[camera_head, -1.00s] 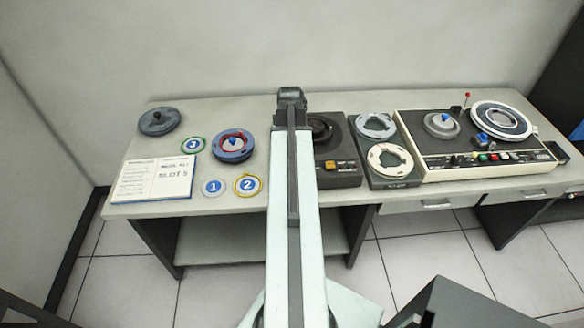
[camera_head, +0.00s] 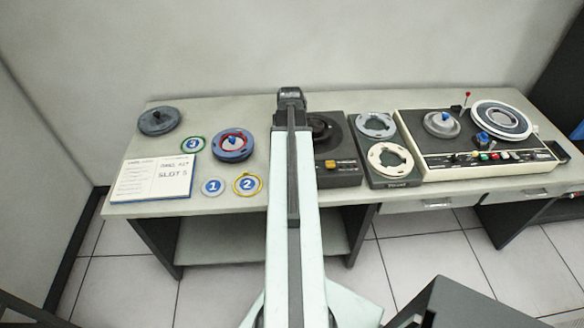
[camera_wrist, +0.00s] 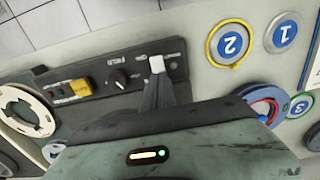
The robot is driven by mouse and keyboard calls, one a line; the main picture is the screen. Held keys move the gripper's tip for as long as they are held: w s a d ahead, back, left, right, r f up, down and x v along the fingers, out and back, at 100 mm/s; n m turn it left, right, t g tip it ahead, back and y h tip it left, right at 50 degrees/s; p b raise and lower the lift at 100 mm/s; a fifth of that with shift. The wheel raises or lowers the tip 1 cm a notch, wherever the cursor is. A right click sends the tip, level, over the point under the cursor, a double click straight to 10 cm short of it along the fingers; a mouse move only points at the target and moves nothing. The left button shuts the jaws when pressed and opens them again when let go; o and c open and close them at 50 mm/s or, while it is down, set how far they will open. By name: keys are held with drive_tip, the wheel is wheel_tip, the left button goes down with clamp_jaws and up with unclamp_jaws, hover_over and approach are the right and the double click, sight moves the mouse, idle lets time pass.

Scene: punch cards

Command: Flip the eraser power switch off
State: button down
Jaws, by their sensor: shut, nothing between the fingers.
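The eraser (camera_head: 333,178) is a dark box with a round black platter, partly hidden behind my arm in the head view. Its front panel (camera_wrist: 138,91) fills the upper left of the wrist view, with an orange and yellow switch (camera_wrist: 80,88), a black knob (camera_wrist: 118,78) and a small white switch-like piece (camera_wrist: 157,63). My gripper (camera_wrist: 157,80) is shut and empty, its dark fingertips right at the white piece. I cannot tell whether they touch it. In the head view the fingers are hidden. The lettering beside the white piece is too blurred to read.
The table front edge is close by.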

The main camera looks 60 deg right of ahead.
drive_tip(key=shift+f+b, duration=0.95)
drive_tip(key=shift+f, duration=0.05)
drive_tip(key=shift+r, duration=0.1)
wheel_tip(320, 180, up, 7)
drive_tip(key=p, duration=0.7)
idle(0.5)
